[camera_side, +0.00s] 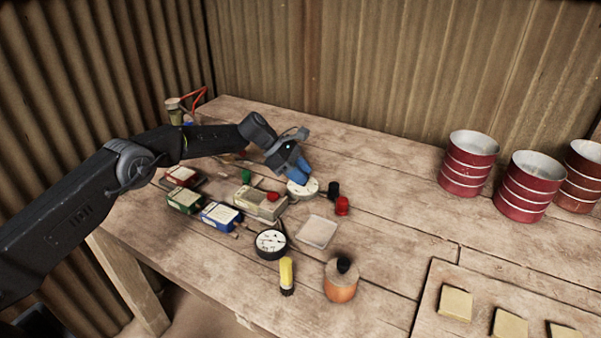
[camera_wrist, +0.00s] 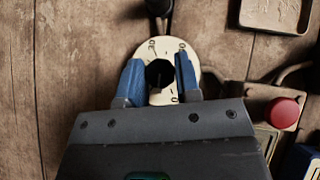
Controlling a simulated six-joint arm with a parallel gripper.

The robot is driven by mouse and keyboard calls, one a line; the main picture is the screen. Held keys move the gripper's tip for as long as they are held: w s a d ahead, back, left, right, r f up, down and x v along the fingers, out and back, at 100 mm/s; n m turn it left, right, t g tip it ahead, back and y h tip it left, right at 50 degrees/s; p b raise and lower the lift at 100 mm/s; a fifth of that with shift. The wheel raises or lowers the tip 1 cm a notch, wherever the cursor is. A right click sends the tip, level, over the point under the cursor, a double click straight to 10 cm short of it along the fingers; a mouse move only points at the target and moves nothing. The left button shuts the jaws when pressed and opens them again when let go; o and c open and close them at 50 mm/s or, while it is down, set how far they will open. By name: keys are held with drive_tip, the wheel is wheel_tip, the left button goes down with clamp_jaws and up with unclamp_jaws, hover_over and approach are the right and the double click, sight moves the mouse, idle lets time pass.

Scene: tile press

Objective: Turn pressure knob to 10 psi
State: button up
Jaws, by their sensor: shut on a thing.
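The pressure knob (camera_wrist: 159,73) is a dark, many-sided knob at the centre of a round cream dial (camera_wrist: 182,46) with dark marks, partly hidden by my fingers. In the wrist view my gripper (camera_wrist: 158,66) has one blue finger on each side of the knob, shut on it. In the side view my gripper (camera_side: 297,173) is over the cream dial (camera_side: 307,191), and its blue fingers hide the knob. A round gauge with a black rim and white face (camera_side: 271,241) stands nearer the camera.
A beige box (camera_side: 252,204) with a red button (camera_side: 273,196) sits close to the dial. Black (camera_side: 333,189) and red (camera_side: 342,205) small parts stand to its right. A shallow square tray (camera_side: 317,232) lies in front. Red cans (camera_side: 468,165) stand far right, with clear table between.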

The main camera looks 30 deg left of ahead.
drive_tip(key=shift+w+m+g, duration=0.25)
drive_tip(key=shift+m+g, duration=0.05)
drive_tip(key=shift+m, duration=0.2)
drive_tip(key=shift+s+a, duration=0.2)
idle(1.6)
drive_tip(key=o, duration=0.9)
drive_tip(key=shift+d, duration=0.15)
drive_tip(key=v, duration=1.4)
drive_tip(key=shift+w, duration=0.25)
